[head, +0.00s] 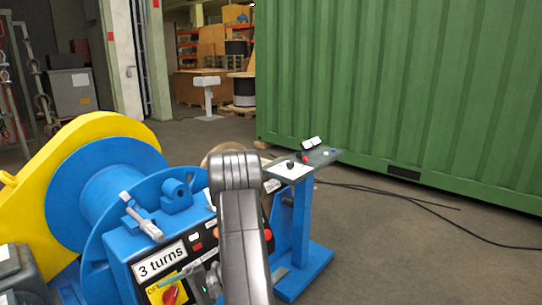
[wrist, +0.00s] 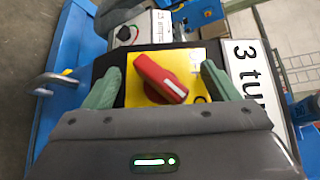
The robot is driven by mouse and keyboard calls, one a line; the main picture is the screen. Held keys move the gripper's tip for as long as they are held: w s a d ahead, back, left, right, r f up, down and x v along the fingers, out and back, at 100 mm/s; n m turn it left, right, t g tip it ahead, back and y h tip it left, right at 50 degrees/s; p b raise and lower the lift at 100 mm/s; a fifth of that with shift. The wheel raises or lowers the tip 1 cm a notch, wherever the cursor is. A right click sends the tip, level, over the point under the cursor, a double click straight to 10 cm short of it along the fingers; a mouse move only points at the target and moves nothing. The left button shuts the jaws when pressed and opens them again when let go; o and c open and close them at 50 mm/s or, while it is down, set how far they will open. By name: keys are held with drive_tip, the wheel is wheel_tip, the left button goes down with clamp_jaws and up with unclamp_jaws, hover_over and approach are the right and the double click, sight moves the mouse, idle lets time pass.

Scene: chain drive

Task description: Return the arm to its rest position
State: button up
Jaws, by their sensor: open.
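My gripper (wrist: 161,70) is open in the wrist view, with one green finger on each side of a red rotary knob (wrist: 162,78). I cannot tell whether the fingers touch the knob. The knob sits on a yellow plate (wrist: 194,88) on the black panel front. In the head view the knob (head: 170,295) is at the lower edge, beside a "3 turns" label (head: 161,261). My grey arm reaches up from the bottom middle there and hides part of the panel.
A blue winch drum (head: 92,185) with a yellow guard (head: 32,190) stands at left. A blue stand with a small control table (head: 325,157) is right of my arm. A green container (head: 400,80) fills the back right. Open floor with black cables lies at right.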

drive_tip(key=n+h+p, duration=0.1)
drive_tip(key=p, duration=0.1)
drive_tip(key=n+h+p, duration=0.2)
drive_tip(key=p, duration=0.1)
drive_tip(key=shift+a+r, duration=0.1)
drive_tip(key=shift+r, duration=0.3)
drive_tip(key=n+h+p, duration=0.2)
drive_tip(key=p, duration=0.3)
drive_tip(key=shift+t+h, duration=0.3)
drive_tip(key=shift+t, duration=0.1)
drive_tip(key=shift+n+h+p, duration=0.3)
drive_tip(key=shift+h+p, duration=0.2)
drive_tip(key=shift+p, duration=0.5)
drive_tip(key=shift+f+t, duration=0.2)
drive_tip(key=shift+t, duration=0.1)
